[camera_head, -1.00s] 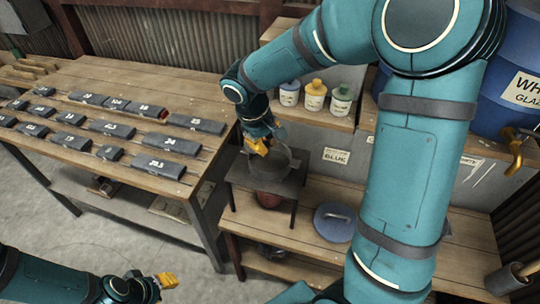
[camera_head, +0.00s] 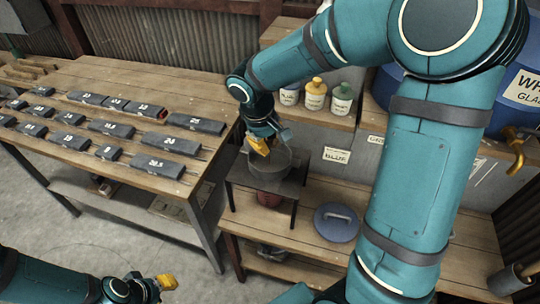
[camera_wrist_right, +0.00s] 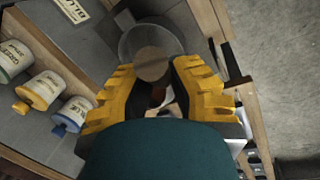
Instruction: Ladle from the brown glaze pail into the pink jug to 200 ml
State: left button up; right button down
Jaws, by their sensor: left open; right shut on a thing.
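My right gripper (camera_head: 260,147) is at the left rim of a grey, see-through round vessel (camera_head: 270,163) on a small dark stand. In the right wrist view the gripper (camera_wrist_right: 158,95) is shut on a thin piece mostly hidden between its yellow fingers; I cannot tell whether it is a ladle handle. Just beyond the fingertips, the round vessel (camera_wrist_right: 130,42) shows a brown disc (camera_wrist_right: 152,64) within its outline. A reddish-pink vessel (camera_head: 268,199), possibly the jug, is partly hidden under the stand. My left gripper (camera_head: 167,282) is open and empty at the lower left. No fill marks are readable.
The dark stand (camera_head: 245,181) is on a low wooden bench, with a blue round lid (camera_head: 336,221) to its right. Labelled bottles (camera_head: 315,94) stand on a shelf behind. A table (camera_head: 195,88) with several grey numbered blocks is left. A blue barrel (camera_head: 520,70) is at right.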

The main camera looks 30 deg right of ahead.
jog(key=shift+f, duration=0.1)
dwell(0.6)
jog(key=shift+s+d+f+t+b, duration=0.15)
jog(key=shift+t+b, duration=0.15)
jog(key=shift+b, duration=0.2)
jog(key=shift+y, duration=0.3)
jog(key=shift+s+d+f+b, duration=0.1)
jog(key=shift+s+d+b, duration=0.05)
jog(key=shift+b, duration=0.3)
jog(key=shift+s+d+f+t+y+b, duration=0.3)
jog(key=shift+t+y+b, duration=0.2)
jog(key=shift+t+b, duration=0.25)
dwell(1.6)
jog(key=shift+s+d+f+t+y+b, duration=0.3)
jog(key=shift+f+t+b, duration=0.2)
jog(key=shift+b, duration=0.25)
jog(key=shift+s+d+f+t+y+b, duration=0.2)
jog(key=shift+s+f+t+y+b, duration=0.2)
jog(key=shift+f+b, duration=0.25)
dwell(2.3)
